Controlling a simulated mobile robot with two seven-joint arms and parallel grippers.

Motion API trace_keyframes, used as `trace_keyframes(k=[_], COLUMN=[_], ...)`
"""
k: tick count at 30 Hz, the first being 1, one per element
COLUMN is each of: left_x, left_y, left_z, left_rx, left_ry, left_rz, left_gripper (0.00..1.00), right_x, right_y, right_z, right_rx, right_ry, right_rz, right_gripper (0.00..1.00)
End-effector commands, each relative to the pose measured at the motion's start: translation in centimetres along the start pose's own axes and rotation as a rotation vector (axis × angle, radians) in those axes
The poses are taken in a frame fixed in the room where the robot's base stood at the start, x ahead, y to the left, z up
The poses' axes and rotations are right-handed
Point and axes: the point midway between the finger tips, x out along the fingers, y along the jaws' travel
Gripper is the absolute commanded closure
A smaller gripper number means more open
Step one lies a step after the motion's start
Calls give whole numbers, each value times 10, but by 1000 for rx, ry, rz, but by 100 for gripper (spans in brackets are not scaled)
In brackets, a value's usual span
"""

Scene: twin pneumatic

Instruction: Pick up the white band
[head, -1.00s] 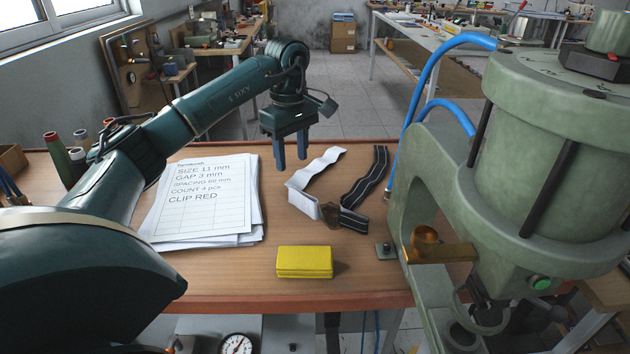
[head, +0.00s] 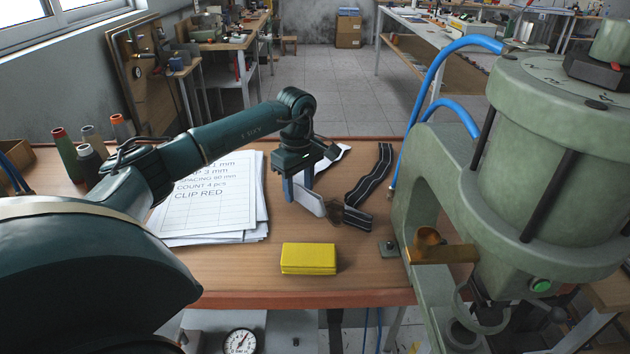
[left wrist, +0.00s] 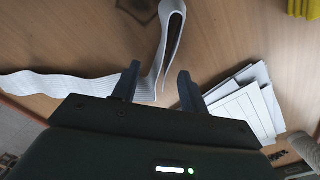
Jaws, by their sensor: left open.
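The white band (head: 309,199) lies on the wooden bench, partly hidden in the head view by my left gripper (head: 298,188). In the left wrist view the white band (left wrist: 172,30) has a folded loop standing up and a long wavy tail (left wrist: 50,82) running left. My left gripper (left wrist: 156,84) is open, its two blue-grey fingers pointing down at the band. The folded part reaches between the fingertips in that view; I cannot tell whether either finger touches it. My right gripper is not in view.
A black striped band (head: 370,185) lies just right of the white one. A yellow block (head: 308,258) sits in front. Papers (head: 212,205) lie to the left. A large green press (head: 530,170) with blue hoses stands at the right.

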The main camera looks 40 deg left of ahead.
Motion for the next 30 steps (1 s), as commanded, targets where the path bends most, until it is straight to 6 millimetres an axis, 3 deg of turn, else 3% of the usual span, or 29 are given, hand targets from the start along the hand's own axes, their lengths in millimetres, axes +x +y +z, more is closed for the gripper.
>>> trace_keyframes(k=[16, 25, 30], left_x=[0, -2, -22], left_y=[0, 0, 1], left_z=[0, 0, 0], left_rx=[0, 0, -1], left_ry=[0, 0, 1], left_rz=[0, 1, 5], left_gripper=[99, 100, 100], right_x=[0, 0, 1], right_y=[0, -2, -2], right_z=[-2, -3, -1], right_rx=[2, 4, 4], right_ry=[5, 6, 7], right_rz=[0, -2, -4], right_gripper=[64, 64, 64])
